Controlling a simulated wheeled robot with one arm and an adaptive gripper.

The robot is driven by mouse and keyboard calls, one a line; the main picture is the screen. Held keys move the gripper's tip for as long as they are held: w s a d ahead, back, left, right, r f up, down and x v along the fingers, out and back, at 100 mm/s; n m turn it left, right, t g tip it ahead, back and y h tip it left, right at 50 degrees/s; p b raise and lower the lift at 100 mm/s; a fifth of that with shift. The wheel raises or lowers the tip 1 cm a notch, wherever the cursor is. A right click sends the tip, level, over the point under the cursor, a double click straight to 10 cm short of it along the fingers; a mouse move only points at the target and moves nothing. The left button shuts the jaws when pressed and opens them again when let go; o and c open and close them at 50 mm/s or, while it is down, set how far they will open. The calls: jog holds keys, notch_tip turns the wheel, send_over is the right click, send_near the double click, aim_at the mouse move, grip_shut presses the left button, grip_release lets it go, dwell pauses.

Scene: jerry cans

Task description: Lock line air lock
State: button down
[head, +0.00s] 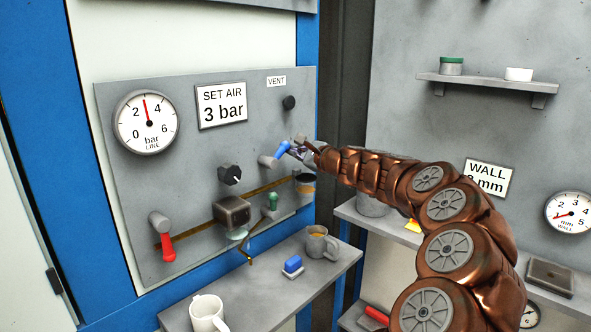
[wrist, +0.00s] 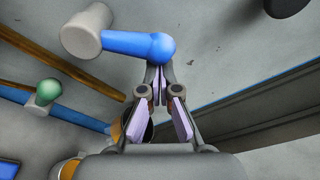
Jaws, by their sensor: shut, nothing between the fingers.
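A grey panel (head: 200,140) carries a line gauge (head: 147,122) whose needle points almost straight up, near 3 bar. A blue lever (head: 282,150) on a grey hub (head: 267,161) sits at the panel's right; in the wrist view the lever (wrist: 140,45) points right from its hub and ends in a ball. My gripper (head: 305,148) is shut and empty, its fingertips (wrist: 158,88) right at the ball end; I cannot tell whether they touch it. A red lever (head: 167,248) hangs down at lower left. A green-ended handle (head: 272,203) is below the blue lever. No label naming the lock is readable.
A black knob (head: 229,175) and a round black button (head: 289,102) under a VENT label stand out from the panel. A brown pipe runs along the panel.

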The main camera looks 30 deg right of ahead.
aim_at(289, 144)
jog(key=n+b, duration=0.1)
jog(key=b, duration=0.1)
jog(key=a+r+n+b, duration=0.1)
jog(key=n+b, duration=0.1)
jog(key=a+r+n+t+b, duration=0.1)
jog(key=n+b, duration=0.1)
jog(key=shift+s+r+b, duration=0.2)
jog(key=shift+b, duration=0.15)
jog(key=a+n+b, duration=0.1)
jog(key=b, duration=0.1)
jog(key=r+n+b, duration=0.1)
jog(key=n+b, duration=0.1)
jog(key=a+r+n+b, duration=0.1)
jog(key=n+b, duration=0.1)
jog(key=shift+s+a+t, duration=0.3)
jog(key=shift+r, duration=0.15)
